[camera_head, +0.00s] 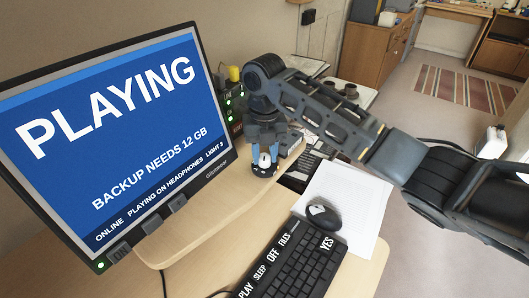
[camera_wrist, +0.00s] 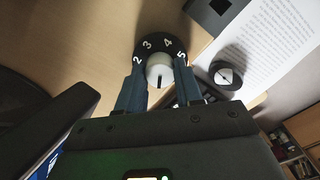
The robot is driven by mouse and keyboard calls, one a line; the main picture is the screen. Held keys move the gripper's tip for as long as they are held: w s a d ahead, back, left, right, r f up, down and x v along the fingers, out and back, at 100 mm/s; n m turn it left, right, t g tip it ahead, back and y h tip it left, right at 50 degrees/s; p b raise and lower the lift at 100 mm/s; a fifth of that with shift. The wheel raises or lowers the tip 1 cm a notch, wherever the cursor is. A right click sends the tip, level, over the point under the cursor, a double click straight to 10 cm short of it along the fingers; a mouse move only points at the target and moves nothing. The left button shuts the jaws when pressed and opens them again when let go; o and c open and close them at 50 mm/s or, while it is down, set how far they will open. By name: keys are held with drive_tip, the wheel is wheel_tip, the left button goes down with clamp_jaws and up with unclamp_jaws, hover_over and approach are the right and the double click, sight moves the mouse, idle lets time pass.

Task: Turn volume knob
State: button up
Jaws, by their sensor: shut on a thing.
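The volume knob (camera_wrist: 159,70) is a small white cap with a dark line. It stands on a round black dial (camera_wrist: 158,44) marked with numbers; 2, 3, 4 and 5 show in the wrist view. The dark line is toward the lower side of the cap, between my fingers. In the head view the black dial (camera_head: 264,170) sits on the desk right of the monitor. My gripper (camera_head: 265,150) points down over it, its fingers on both sides of the cap, shut on the knob. The fingers and palm hide the lower part of the dial.
The monitor (camera_head: 110,130) reads PLAYING, with "PLAYING ON HEADPHONES" below. A keyboard (camera_head: 295,265), a black mouse (camera_head: 323,217) and a paper sheet (camera_head: 355,195) lie in front and to the right. A black box with green lights (camera_head: 233,108) stands behind the monitor.

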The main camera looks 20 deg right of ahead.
sight(264, 156)
drive_tip(key=o, duration=1)
drive_tip(key=shift+o, duration=0.2)
wheel_tip(264, 156, up, 8)
drive_tip(key=shift+f, duration=0.1)
drive_tip(key=shift+b, duration=0.3)
